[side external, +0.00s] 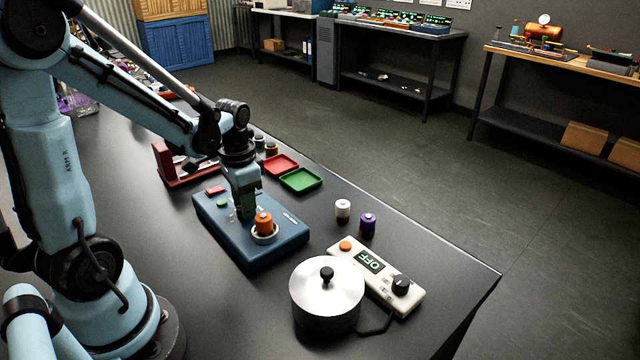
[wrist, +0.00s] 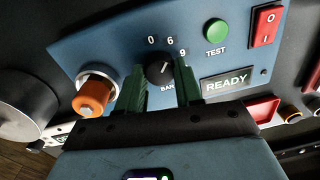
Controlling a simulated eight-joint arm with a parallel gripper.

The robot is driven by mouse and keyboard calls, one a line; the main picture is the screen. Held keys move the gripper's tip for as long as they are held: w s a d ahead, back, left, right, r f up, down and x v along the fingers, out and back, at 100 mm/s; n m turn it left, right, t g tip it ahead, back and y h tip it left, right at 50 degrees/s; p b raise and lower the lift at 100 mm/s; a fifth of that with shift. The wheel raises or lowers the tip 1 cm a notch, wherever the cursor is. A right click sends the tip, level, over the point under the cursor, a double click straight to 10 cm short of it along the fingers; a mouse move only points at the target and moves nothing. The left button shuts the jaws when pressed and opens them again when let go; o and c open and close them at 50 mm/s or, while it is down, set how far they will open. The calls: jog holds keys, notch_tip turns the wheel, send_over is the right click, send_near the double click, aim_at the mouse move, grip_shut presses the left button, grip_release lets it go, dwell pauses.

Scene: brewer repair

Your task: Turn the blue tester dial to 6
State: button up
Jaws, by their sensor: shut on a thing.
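The blue tester (side external: 222,238) lies on the dark table in the side view, and its panel (wrist: 110,47) fills much of the wrist view. Its black dial (wrist: 160,70) sits below the printed marks 0, 6 and 9. The dial's short white pointer line leans up and right, roughly towards 6 to 9; its exact setting is hard to read. My gripper (wrist: 160,84) has its green fingers on both sides of the dial, shut on it. In the side view my gripper (side external: 244,208) reaches down onto the tester and hides the dial. The tester's display (wrist: 227,81) reads READY.
An orange-capped cylinder (side external: 264,222) stands in the tester's round socket, close beside my gripper. A green TEST button (wrist: 216,31) and red switch (wrist: 266,25) are on the panel. A pot (side external: 326,295) and a white controller reading OFF (side external: 345,258) stand nearby.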

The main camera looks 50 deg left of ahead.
jog(key=o, duration=1)
jog(key=r, duration=1.2)
jog(key=shift+d, duration=0.25)
jog(key=shift+d, duration=0.1)
jog(key=d+f+t, duration=0.1)
jog(key=d+t, duration=0.1)
jog(key=d, duration=0.2)
jog(key=d+t, duration=0.2)
jog(key=d, duration=0.2)
jog(key=d+f+n+t, duration=0.1)
jog(key=d+t, duration=0.2)
jog(key=d, duration=0.1)
jog(key=shift+w+d+f+h, duration=0.15)
jog(key=shift+d+f+h, duration=0.15)
jog(key=shift+d, duration=0.05)
